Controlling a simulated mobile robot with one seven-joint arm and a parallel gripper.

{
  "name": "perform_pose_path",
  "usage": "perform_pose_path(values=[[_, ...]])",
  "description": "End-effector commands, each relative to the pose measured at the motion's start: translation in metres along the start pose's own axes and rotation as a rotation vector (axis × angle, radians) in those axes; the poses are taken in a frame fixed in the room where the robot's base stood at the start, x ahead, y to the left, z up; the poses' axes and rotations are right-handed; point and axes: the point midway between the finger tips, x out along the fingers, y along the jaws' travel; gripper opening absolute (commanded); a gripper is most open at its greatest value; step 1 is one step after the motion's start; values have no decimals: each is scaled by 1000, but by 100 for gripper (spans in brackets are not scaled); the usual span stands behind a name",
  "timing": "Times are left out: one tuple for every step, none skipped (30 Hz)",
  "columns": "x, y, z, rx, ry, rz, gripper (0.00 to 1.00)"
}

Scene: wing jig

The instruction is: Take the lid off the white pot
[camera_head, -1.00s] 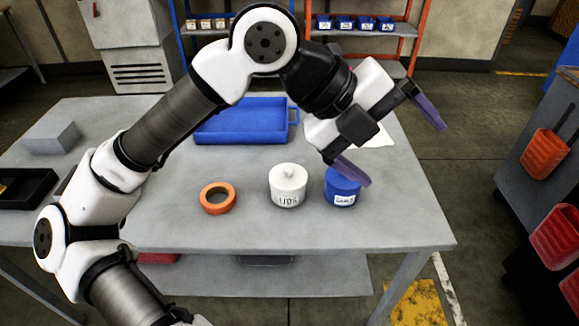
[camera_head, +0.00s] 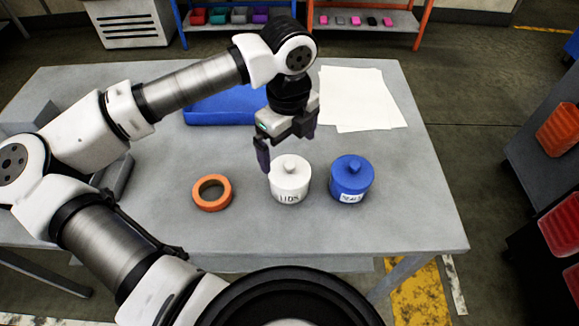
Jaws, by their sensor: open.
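An orange ring (camera_head: 212,192) lies left of the white pot. A blue tray (camera_head: 215,108) and white paper sheets (camera_head: 362,97) lie at the back, the tray partly hidden by my arm. The front of the table (camera_head: 330,232) is clear.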

Motion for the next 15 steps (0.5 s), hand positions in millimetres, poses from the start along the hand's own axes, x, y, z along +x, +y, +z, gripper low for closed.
perform_pose_path(values=[[6, 0, 0, 0, 3, 0, 100], [10, 0, -1, 1, 3, 0, 100], [13, 0, -1, 1, 2, -1, 100], [15, 0, -1, 1, 1, -2, 100], [17, 0, -1, 1, 1, -2, 100], [19, 0, -1, 1, 2, -2, 100], [20, -1, -1, 1, 3, -2, 100], [22, -1, 0, 1, 3, -2, 100], [25, -2, 0, 1, 3, -2, 100], [29, -2, 0, 2, 5, -1, 100], [33, -3, 0, 2, 5, -1, 100], [38, -4, 0, 2, 5, 0, 100], [43, -5, 0, 2, 6, -1, 100], [47, -5, 1, 3, 5, -1, 100], [54, -5, 1, 2, 5, -2, 100]])
